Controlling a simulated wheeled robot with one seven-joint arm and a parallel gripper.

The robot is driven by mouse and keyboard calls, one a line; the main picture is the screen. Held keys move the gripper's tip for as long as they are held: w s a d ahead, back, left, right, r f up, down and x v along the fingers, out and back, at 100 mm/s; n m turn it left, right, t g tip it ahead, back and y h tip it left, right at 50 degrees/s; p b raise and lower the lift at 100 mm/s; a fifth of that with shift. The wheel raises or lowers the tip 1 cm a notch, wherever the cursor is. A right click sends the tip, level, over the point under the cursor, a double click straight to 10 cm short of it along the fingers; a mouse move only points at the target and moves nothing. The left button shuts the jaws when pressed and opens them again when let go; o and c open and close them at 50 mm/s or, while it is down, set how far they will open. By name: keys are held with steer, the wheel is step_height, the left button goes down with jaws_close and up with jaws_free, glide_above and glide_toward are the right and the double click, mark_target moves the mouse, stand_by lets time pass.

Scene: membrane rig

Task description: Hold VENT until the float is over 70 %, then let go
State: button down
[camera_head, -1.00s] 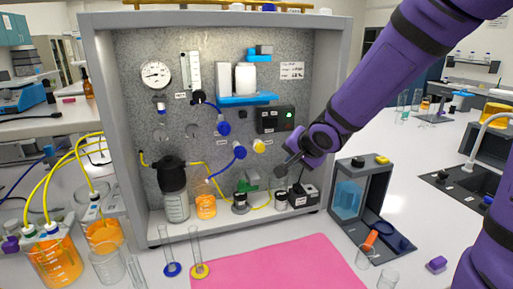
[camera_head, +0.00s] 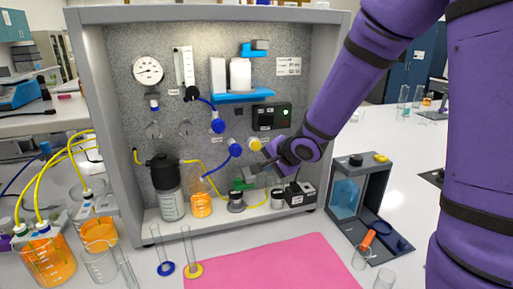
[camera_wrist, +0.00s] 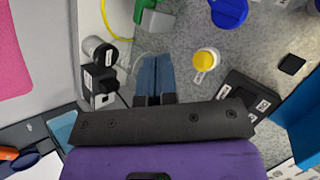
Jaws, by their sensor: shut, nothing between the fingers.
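My gripper (camera_head: 248,173) is shut and empty in front of the panel, below the yellow round knob (camera_head: 255,144). In the wrist view my shut fingers (camera_wrist: 155,80) point at the panel, with the yellow knob (camera_wrist: 206,60) to their right and apart from them. The knob labels are too small to read, so I cannot tell which control is VENT. A clear upright flow tube (camera_head: 184,67) is on the upper left of the panel. Its float level is too small to read.
Blue knobs (camera_head: 235,148) sit left of the yellow knob. A green part (camera_head: 243,184) is close below my fingertips. A dark box with a green light (camera_head: 271,116) is above.

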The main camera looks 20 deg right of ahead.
mark_target(256, 145)
steer(key=w, duration=0.8)
steer(key=shift+w, duration=0.15)
stand_by(2.0)
steer(key=shift+w, duration=0.3)
steer(key=shift+w, duration=0.55)
stand_by(2.0)
steer(key=shift+s, duration=0.1)
stand_by(1.6)
steer(key=shift+s, duration=0.85)
